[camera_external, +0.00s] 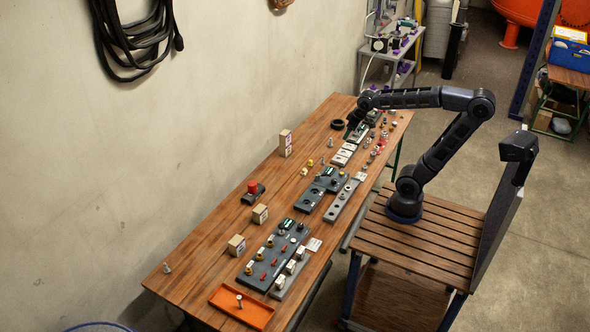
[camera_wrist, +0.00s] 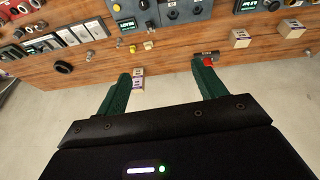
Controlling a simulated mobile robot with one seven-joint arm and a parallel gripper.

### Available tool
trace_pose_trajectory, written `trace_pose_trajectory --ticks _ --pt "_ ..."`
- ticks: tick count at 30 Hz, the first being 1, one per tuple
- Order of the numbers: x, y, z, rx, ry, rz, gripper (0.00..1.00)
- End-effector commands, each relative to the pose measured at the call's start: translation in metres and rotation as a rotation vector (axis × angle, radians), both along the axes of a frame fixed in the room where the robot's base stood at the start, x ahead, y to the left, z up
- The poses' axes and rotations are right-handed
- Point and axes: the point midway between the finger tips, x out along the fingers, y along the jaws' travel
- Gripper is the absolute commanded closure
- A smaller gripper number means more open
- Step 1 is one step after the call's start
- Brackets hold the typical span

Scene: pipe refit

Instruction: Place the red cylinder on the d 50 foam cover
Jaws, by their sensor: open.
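My gripper (camera_external: 350,130) is above the far part of the wooden workbench, with its dark green fingers apart. In the wrist view my gripper (camera_wrist: 160,78) is open, with no object held between its fingertips. A red round piece (camera_external: 253,187) sits upright on a small dark block near the bench's wall side; it also shows in the wrist view (camera_wrist: 208,62), partly hidden by the right finger. I cannot tell whether it is the task's red cylinder. Smaller red parts stand near the far right edge. The d 50 foam cover cannot be picked out; labels are too small to read.
Dark panels (camera_external: 275,258) with knobs line the bench (camera_external: 192,267). Labelled wooden blocks (camera_external: 236,246) stand along the wall side, one tall block (camera_external: 285,143) further back. An orange tray (camera_external: 241,308) lies at the near end. Bare wood lies between the wall-side blocks.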

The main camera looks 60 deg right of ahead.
Motion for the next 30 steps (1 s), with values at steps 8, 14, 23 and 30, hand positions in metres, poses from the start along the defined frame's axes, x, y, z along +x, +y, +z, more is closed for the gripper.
trace_pose_trajectory --ticks 8,14,23,30 --pt "-0.077 -0.013 -0.013 0.038 -0.023 -0.022 0.30" --pt "-0.104 -0.017 -0.022 0.053 -0.028 -0.027 0.30" --pt "-0.107 -0.017 -0.024 0.056 -0.028 -0.026 0.30" --pt "-0.107 -0.017 -0.024 0.055 -0.028 -0.027 0.30"
